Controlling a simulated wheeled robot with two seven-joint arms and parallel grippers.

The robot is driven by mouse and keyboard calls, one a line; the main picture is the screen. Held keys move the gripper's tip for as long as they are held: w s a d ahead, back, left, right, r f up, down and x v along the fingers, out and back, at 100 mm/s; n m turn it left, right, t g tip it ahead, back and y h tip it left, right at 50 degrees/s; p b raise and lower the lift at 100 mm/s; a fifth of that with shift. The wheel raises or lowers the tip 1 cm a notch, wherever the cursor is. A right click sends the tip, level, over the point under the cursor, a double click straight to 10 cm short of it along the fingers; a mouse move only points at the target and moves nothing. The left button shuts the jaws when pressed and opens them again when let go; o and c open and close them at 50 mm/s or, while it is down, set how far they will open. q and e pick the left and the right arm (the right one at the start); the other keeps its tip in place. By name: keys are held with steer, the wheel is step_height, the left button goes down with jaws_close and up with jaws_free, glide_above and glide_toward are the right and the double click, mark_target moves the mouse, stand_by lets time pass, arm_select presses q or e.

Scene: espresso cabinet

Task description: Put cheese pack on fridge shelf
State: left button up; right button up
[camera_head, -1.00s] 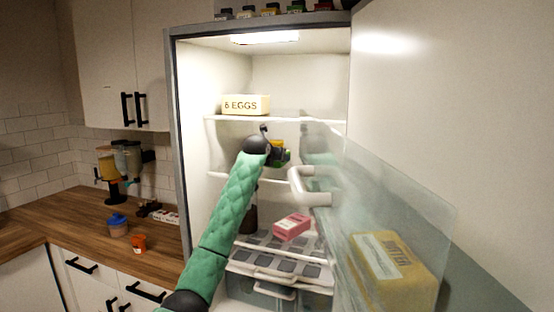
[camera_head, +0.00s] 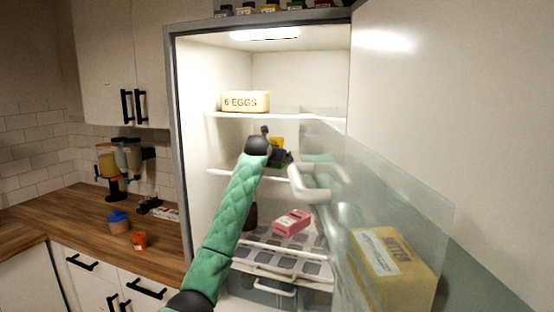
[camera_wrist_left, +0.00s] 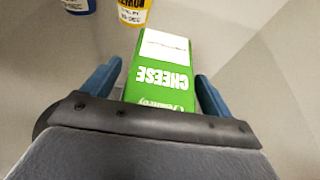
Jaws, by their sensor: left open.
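The cheese pack (camera_wrist_left: 158,75) is a green box with a white panel, lettered CHEESE. In the left wrist view it lies between the two blue fingers of my left gripper (camera_wrist_left: 159,72), which are spread with a gap on each side. In the head view the left gripper (camera_head: 274,154) is inside the fridge, just above the middle shelf (camera_head: 222,173). A bit of green shows by the fingers there, mostly hidden by the gripper. I cannot tell whether the pack rests fully on the shelf. My right gripper is not in view.
A yellow tub (camera_wrist_left: 134,12) and a blue tub (camera_wrist_left: 78,5) stand close beyond the pack. An egg box (camera_head: 246,102) is on the upper shelf. A pink box (camera_head: 292,222) lies lower down. The open door with a butter pack (camera_head: 392,268) is at right.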

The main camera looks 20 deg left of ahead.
arm_select(q)
steer(key=shift+r, duration=0.15)
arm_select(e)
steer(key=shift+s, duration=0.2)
arm_select(q)
steer(key=shift+s, duration=0.25)
steer(key=b+v, duration=0.3)
steer(key=v, duration=0.2)
steer(key=shift+s+a, duration=0.1)
steer(key=shift+s, duration=0.15)
steer(key=b+v, duration=0.1)
steer(key=v, duration=0.3)
steer(key=shift+s+r+b, duration=0.15)
steer(key=shift+b, duration=0.25)
steer(key=shift+v, duration=0.85)
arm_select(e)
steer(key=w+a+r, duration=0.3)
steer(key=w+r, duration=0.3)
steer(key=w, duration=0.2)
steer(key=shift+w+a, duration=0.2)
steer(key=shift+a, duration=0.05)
arm_select(q)
steer(key=shift+r, duration=0.1)
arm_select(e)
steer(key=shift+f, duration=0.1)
